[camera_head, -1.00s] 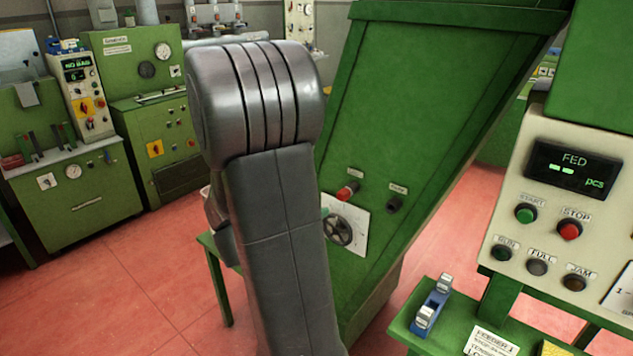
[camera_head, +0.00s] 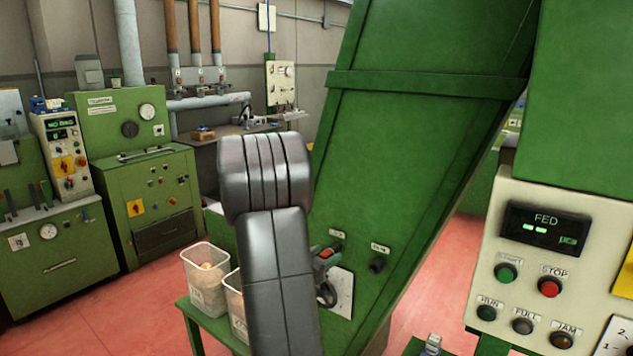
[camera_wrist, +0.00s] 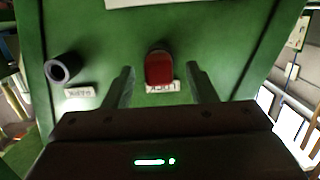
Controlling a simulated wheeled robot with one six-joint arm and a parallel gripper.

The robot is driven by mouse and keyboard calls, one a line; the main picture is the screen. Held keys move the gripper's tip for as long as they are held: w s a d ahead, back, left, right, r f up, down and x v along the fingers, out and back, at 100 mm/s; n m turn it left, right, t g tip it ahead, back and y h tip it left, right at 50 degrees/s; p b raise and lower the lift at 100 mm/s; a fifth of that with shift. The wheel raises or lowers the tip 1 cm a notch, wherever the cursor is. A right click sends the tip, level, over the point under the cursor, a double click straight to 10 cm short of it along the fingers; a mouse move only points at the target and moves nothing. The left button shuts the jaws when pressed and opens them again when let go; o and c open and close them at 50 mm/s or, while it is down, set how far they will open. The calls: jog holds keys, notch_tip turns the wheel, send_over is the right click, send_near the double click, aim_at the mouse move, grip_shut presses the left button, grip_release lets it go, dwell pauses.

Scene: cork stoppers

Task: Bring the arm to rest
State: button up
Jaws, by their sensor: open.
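My arm stands in front of the green sloping machine (camera_head: 405,150) in the head view and hides most of my gripper. In the wrist view my gripper (camera_wrist: 159,72) is open. Its two fingers stand on either side of a red knob (camera_wrist: 159,69) on the green panel, with a visible space between the knob and each finger. Nothing is held. How far the fingertips are from the panel is hard to tell. The red knob also shows beside my arm in the head view (camera_head: 327,253).
A dark socket (camera_wrist: 62,68) sits beside the knob. A white dial plate (camera_head: 342,292) is partly hidden by my arm. Clear tubs (camera_head: 206,280) stand on a green stand at left. A control box (camera_head: 545,262) reading FED is close at right. Red floor is open at left.

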jog(key=shift+s+a+r, duration=0.1)
jog(key=shift+s+a, duration=0.05)
jog(key=v, duration=1.3)
jog(key=x, duration=1.3)
jog(key=shift+b+v, duration=0.35)
jog(key=shift+v, duration=0.95)
jog(key=shift+f, duration=0.25)
jog(key=shift+s+a, duration=0.1)
